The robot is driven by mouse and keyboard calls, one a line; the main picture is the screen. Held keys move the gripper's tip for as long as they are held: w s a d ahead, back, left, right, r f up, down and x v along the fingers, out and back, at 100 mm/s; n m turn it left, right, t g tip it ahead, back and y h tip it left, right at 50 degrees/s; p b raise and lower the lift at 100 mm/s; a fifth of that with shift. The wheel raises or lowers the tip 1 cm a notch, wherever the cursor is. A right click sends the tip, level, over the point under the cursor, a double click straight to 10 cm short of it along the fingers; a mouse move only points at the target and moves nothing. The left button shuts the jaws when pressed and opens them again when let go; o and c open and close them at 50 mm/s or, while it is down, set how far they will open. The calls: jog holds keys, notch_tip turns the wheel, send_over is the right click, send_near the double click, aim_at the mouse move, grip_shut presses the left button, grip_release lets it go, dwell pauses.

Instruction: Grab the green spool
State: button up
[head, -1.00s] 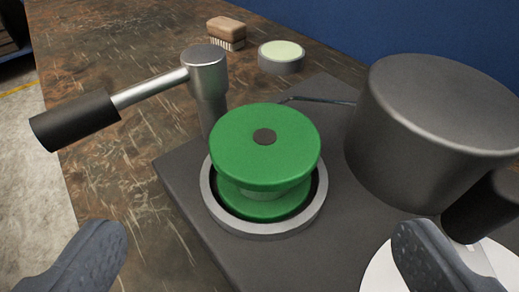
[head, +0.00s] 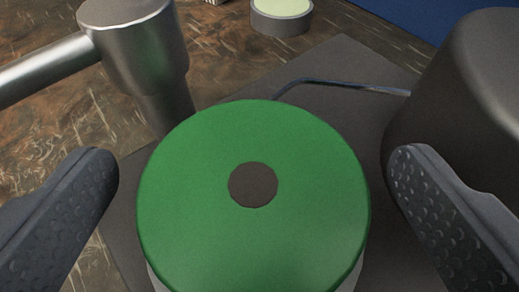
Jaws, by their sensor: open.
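The green spool (head: 254,240) stands upright in the centre of the head view, close to the camera. Its round top flange has a dark round hub in the middle. The flange hides most of its lower part and of the grey ring (head: 155,281) around its base. My gripper (head: 252,165) is open, with one dark, dimpled finger on each side of the spool. Both fingers are apart from the flange, with a gap on the left and a narrower one on the right. Nothing is between the fingers except the spool.
A metal post with a lever (head: 140,45) stands behind the spool at left. A large dark cylindrical housing (head: 465,85) stands close at right, behind my right finger. A thin bent rod (head: 340,86) lies behind the spool. A tin with a pale top (head: 282,18) sits farther back on the worn bench (head: 235,60).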

jog(key=shift+x, duration=0.9)
jog(key=c, duration=1.1)
